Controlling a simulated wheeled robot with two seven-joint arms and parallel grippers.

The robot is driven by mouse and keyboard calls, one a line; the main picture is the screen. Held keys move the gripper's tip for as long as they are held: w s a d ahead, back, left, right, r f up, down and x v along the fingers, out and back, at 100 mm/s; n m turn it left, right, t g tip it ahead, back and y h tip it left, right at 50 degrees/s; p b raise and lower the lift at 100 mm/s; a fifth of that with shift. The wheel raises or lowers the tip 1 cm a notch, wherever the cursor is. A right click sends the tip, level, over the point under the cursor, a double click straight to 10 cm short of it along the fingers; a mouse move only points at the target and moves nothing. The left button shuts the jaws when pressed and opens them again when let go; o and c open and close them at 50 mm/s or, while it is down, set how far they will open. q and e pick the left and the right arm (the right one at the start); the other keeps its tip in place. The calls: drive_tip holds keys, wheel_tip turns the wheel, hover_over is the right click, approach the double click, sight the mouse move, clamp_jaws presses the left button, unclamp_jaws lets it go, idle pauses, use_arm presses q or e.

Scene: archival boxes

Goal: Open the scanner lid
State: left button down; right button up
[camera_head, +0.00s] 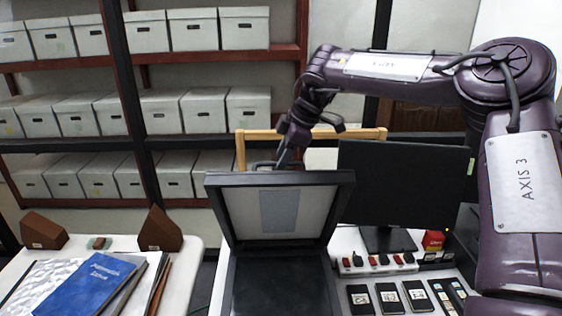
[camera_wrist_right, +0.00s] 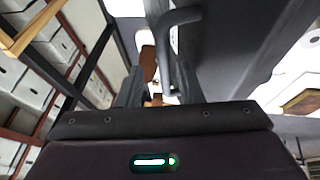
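The scanner's dark lid (camera_head: 330,205) stands raised, nearly upright, with its pale inner face and grey panel toward me. The scanner's dark bed (camera_head: 285,285) is uncovered below it. My right gripper (camera_head: 285,158) is behind the lid's top edge, its fingertips partly hidden by the lid. In the right wrist view, the fingers (camera_wrist_right: 158,88) stand apart, with a gap visible between them. A dark curved handle (camera_wrist_right: 166,45) beside the lid's dark surface (camera_wrist_right: 235,55) reaches into that gap, nearer the right finger. Contact with it cannot be told. My left gripper is not in view.
A black monitor (camera_head: 405,185) stands close right of the lid. Labelled dark items (camera_head: 388,297) lie right of the scanner. A left table holds a blue book (camera_head: 88,287) and brown wedges (camera_head: 160,230). Shelves of archival boxes (camera_head: 158,112) and a wooden frame (camera_head: 240,150) are behind.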

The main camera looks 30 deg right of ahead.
drive_tip(key=v, duration=0.2)
drive_tip(key=b+v, duration=0.1)
drive_tip(key=v, duration=0.2)
drive_tip(key=shift+w+d, duration=0.2)
drive_tip(key=shift+s+r, duration=0.15)
drive_tip(key=shift+r, duration=0.15)
drive_tip(key=shift+f, duration=0.1)
